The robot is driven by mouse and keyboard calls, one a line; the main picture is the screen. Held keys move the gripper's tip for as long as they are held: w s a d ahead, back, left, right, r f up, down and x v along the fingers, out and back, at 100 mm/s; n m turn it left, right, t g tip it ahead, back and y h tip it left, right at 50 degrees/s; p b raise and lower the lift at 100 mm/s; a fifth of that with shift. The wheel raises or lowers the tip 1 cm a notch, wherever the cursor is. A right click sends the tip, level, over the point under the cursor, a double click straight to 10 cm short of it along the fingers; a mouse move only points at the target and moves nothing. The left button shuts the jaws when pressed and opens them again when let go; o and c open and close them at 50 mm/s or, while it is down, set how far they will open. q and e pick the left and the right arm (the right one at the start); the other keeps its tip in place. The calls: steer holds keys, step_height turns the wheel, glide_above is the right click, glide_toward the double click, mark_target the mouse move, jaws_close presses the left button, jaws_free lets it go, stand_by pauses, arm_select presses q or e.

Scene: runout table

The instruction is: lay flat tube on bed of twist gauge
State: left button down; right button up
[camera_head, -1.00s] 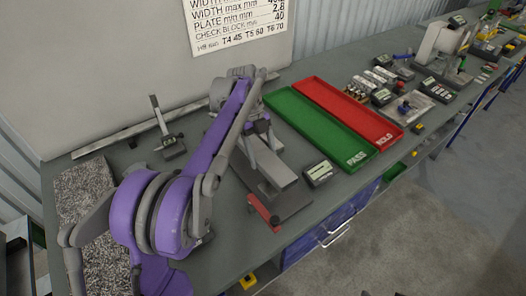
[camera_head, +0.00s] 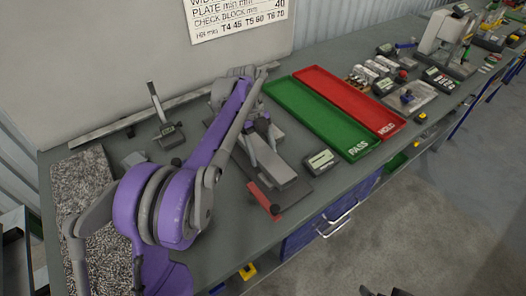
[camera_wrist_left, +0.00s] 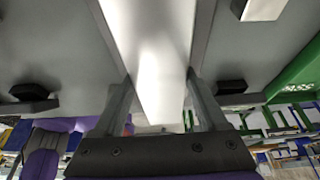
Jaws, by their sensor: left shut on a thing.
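The twist gauge (camera_head: 292,196) stands on the bench in the head view, with a dark base, a grey bed and a red bar (camera_head: 264,201) at its near end. My left gripper (camera_head: 262,138) is over the gauge's far part, pointing down. In the left wrist view its fingers (camera_wrist_left: 160,103) are on either side of a pale, smooth flat tube (camera_wrist_left: 160,60), and it is shut on it. The tube runs lengthwise along the gauge. I cannot tell whether it touches the bed. A dark piece at the bottom edge may be my right gripper (camera_head: 380,292); its fingers are unclear.
A green PASS tray (camera_head: 335,130) and a red HOLD tray (camera_head: 350,100) lie right of the gauge. A small display box (camera_head: 321,161) sits near the front edge. A speckled plate (camera_head: 78,190) and a small stand (camera_head: 168,130) are to the left.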

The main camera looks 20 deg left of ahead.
arm_select(q)
steer(key=shift+f, duration=0.3)
jaws_free()
steer(key=p+v, duration=0.1)
steer(key=v, duration=0.9)
steer(key=shift+a+r, duration=0.1)
steer(key=shift+r, duration=0.3)
